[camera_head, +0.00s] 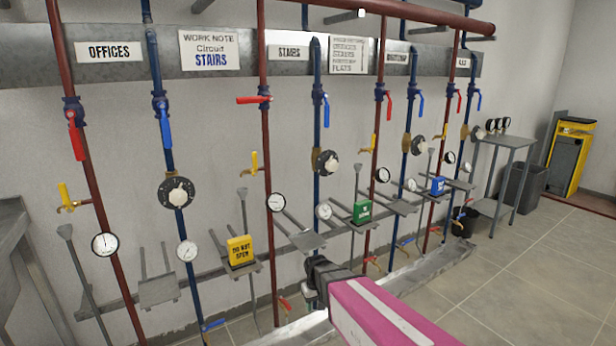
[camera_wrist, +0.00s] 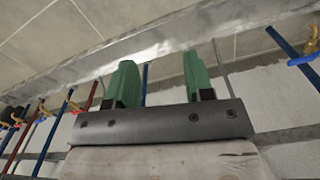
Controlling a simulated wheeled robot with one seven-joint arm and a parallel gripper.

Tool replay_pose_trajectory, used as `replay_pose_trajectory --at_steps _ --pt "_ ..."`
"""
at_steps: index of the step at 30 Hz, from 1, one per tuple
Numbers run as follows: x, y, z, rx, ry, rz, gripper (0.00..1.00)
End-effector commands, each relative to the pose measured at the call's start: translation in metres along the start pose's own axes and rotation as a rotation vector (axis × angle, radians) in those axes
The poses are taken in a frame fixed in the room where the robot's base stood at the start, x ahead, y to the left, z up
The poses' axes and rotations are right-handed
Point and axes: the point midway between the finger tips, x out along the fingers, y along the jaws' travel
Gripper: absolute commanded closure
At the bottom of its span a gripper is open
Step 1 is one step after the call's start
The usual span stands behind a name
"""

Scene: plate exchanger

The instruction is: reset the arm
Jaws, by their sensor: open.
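My gripper (camera_wrist: 161,72) shows in the wrist view with its two green fingers wide apart and nothing between them. In the head view my arm, pink with a white stripe, reaches in from the bottom edge in front of the pipe wall. A dark part of the arm is at its far end, close to the lower pipes. The gripper's fingers cannot be made out in the head view. The wrist view looks along the wall's pipes and the metal ledge (camera_wrist: 60,72), with the tiled floor beyond.
Red and blue pipes with valves and dials line the wall. A table (camera_head: 508,141), a bin (camera_head: 525,186) and a yellow cabinet (camera_head: 568,158) stand right. Floor (camera_head: 530,265) is clear.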

Motion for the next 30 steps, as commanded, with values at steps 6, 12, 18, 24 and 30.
replay_pose_trajectory --at_steps 6,12,18,24,30 --pt "-0.047 0.068 0.068 0.171 0.003 0.000 0.52" --pt "-0.075 0.108 0.115 0.294 0.003 0.000 0.52" --pt "-0.086 0.123 0.133 0.346 0.004 0.001 0.52" --pt "-0.086 0.124 0.133 0.349 0.003 0.001 0.52" --pt "-0.086 0.124 0.132 0.348 0.003 0.001 0.52"
